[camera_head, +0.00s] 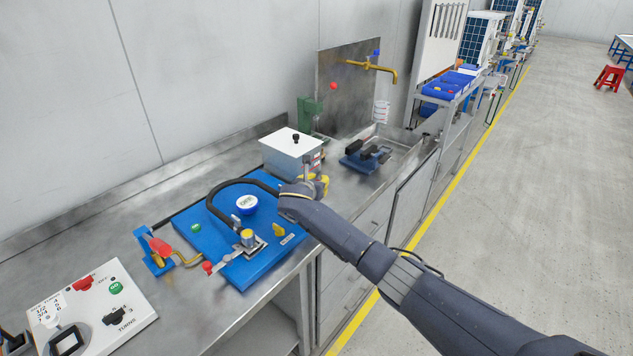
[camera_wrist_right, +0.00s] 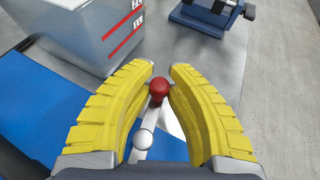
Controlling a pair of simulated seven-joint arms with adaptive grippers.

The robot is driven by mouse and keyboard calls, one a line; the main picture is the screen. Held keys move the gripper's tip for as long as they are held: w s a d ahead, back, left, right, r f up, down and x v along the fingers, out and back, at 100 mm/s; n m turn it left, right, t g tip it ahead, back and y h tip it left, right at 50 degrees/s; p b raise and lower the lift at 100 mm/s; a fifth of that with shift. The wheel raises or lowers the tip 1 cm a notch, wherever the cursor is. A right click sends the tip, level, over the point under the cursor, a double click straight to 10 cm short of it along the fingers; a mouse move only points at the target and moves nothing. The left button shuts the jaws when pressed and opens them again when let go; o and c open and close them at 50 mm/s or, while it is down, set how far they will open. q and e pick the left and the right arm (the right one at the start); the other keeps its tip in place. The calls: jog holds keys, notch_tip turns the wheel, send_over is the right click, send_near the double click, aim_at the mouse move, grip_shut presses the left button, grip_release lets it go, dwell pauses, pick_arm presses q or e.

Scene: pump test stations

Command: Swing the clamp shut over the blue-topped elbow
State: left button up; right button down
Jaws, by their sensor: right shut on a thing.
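My right gripper (camera_head: 314,184) is at the back right of the blue board (camera_head: 187,217), beside the grey box. In the right wrist view its yellow fingers (camera_wrist_right: 160,68) are closed around a red ball knob (camera_wrist_right: 157,89). A light metal lever (camera_wrist_right: 141,155) with a pale ball (camera_wrist_right: 143,139) shows below the knob. The gripper hides this spot in the head view. Nearer on the board, a brass fitting (camera_head: 248,239) stands beside a metal clamp (camera_head: 231,257) with a red knob (camera_head: 207,267). I cannot make out a clearly blue-topped elbow. My left gripper is not in view.
A black hose (camera_head: 213,197) arches over the board around a blue-and-white gauge (camera_head: 246,203). The grey box (camera_head: 290,151) stands close behind my right gripper, with a blue vise (camera_head: 365,156) farther right. A control panel (camera_head: 92,312) lies at the front left.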

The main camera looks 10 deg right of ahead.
jog(key=shift+d, duration=0.25)
jog(key=c, duration=1.3)
grip_release()
jog(key=shift+s+a, duration=0.1)
jog(key=shift+s+a+r, duration=0.15)
jog(key=shift+s+a, duration=0.2)
jog(key=shift+s, duration=0.05)
jog(key=v, duration=1)
jog(key=shift+s+a+r, duration=0.1)
jog(key=shift+s+r, duration=0.15)
jog(key=shift+s, duration=0.05)
